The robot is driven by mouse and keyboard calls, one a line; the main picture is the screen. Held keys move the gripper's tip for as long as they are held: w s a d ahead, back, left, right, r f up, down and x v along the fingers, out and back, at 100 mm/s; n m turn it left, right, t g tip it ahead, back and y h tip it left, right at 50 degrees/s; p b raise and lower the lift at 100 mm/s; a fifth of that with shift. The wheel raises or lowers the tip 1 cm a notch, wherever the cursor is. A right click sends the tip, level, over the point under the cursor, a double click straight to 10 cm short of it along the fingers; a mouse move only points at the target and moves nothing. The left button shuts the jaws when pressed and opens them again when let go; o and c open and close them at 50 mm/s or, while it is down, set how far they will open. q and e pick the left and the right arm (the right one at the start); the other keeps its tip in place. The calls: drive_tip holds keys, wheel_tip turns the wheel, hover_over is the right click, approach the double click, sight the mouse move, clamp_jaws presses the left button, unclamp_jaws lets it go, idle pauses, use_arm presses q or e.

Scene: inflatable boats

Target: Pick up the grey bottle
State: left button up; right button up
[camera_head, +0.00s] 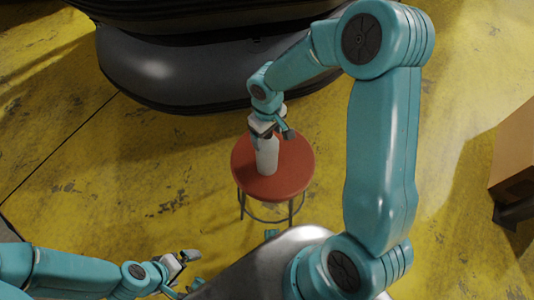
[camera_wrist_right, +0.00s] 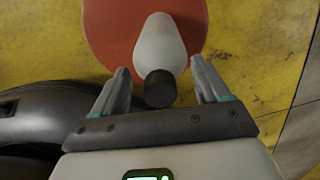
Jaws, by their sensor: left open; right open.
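The grey bottle (camera_head: 267,156) is pale with a dark cap and stands upright on a round red stool (camera_head: 298,168). My right gripper (camera_head: 270,136) is above and around the top of the bottle, partly hiding it. In the right wrist view the bottle (camera_wrist_right: 160,48) has its dark cap between the two spread fingers of my right gripper (camera_wrist_right: 164,90), with a gap on either side. My left gripper (camera_head: 188,270) is open and empty, low at the bottom left, away from the stool.
A dark inflatable boat (camera_head: 170,75) lies behind the stool at the top. A brown box (camera_head: 515,155) is at the right edge. The yellow worn floor (camera_head: 120,190) is clear left of the stool.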

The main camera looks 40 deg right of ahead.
clamp_jaws()
drive_tip(key=shift+r, duration=0.1)
